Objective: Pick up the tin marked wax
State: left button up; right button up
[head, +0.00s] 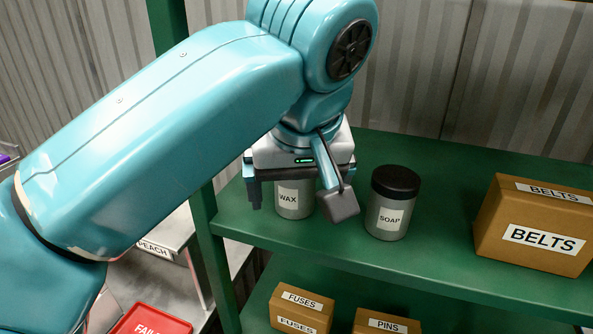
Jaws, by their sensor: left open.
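The tin marked wax (294,203) is a grey metal cylinder with a white WAX label. It stands upright near the left end of the green shelf. My left gripper (299,205) is open directly above it and hides its top. One finger shows to the left of the tin and the other to its right, nearer the camera. I cannot tell whether either finger touches the tin. My right gripper is not in view.
A soap tin (390,212) with a black lid stands close on the right. A belts box (537,228) is farther right on the green shelf (440,254). Fuses (299,310) and pins (388,322) boxes sit below. A red tray (150,320) is at lower left.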

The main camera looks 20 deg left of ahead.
aim_at(294, 199)
pick_arm(q)
jog(key=shift+w, duration=1.05)
jog(key=shift+w+a+p, duration=0.1)
jog(key=shift+w+p, duration=0.25)
jog(key=shift+w+a+r+p, duration=0.25)
jog(key=shift+w+a+p, duration=0.5)
jog(key=shift+w+a, duration=0.3)
jog(key=x, duration=0.3)
jog(key=shift+w+d, duration=0.15)
jog(key=shift+w, duration=0.15)
jog(key=shift+w+d+f, duration=0.1)
jog(key=shift+w+f, duration=0.05)
jog(key=shift+f, duration=0.15)
jog(key=shift+s, duration=0.25)
jog(key=shift+s+r, duration=0.1)
jog(key=shift+c, duration=0.6)
jog(key=c, duration=1)
